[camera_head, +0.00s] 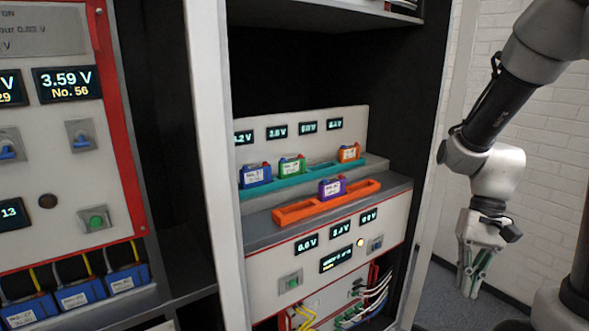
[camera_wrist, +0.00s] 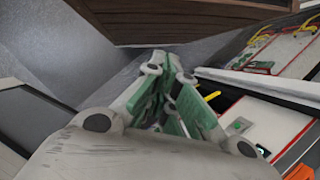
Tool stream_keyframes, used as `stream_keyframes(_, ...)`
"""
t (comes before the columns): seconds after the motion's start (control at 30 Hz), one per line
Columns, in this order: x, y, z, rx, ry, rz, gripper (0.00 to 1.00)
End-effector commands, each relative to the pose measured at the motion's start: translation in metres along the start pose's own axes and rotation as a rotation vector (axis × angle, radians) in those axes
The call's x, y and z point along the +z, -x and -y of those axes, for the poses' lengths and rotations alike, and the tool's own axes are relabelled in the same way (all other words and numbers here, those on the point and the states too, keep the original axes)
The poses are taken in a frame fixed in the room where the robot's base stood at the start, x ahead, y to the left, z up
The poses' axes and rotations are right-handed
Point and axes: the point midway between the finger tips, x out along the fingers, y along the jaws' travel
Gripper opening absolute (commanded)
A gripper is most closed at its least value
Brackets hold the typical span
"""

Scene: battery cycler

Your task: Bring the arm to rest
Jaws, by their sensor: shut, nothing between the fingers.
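My gripper (camera_head: 470,285) hangs fingers-down at the right of the head view, out in front of the cabinet's right side. Its green-padded fingers are shut with nothing between them. In the wrist view the shut fingers (camera_wrist: 168,95) point away from the camera, over grey floor. My arm comes down from the upper right of the head view and is bent at the elbow. The gripper appears apart from the cabinet and touches nothing that I can see.
The open cabinet holds a teal rack (camera_head: 322,173) with blue, green and orange batteries. An orange rack (camera_head: 295,212) below holds a purple battery (camera_head: 332,188). A red-edged panel (camera_head: 125,150) stands at left. A white brick wall (camera_head: 555,130) is behind my arm.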

Motion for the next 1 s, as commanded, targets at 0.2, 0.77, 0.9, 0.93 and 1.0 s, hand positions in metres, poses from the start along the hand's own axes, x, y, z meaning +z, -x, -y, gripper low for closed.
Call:
stream_keyframes(0.2, 0.030, 0.062, -0.019, 0.113, 0.199, -0.302, 0.00)
stream_keyframes(0.77, 0.091, 0.135, -0.016, 0.119, 0.326, -0.746, 0.00)
stream_keyframes(0.9, 0.091, 0.135, -0.015, 0.119, 0.329, -0.743, 0.00)
stream_keyframes(0.93, 0.091, 0.135, -0.015, 0.119, 0.329, -0.743, 0.00)
stream_keyframes(1.0, 0.091, 0.135, -0.015, 0.119, 0.329, -0.743, 0.00)
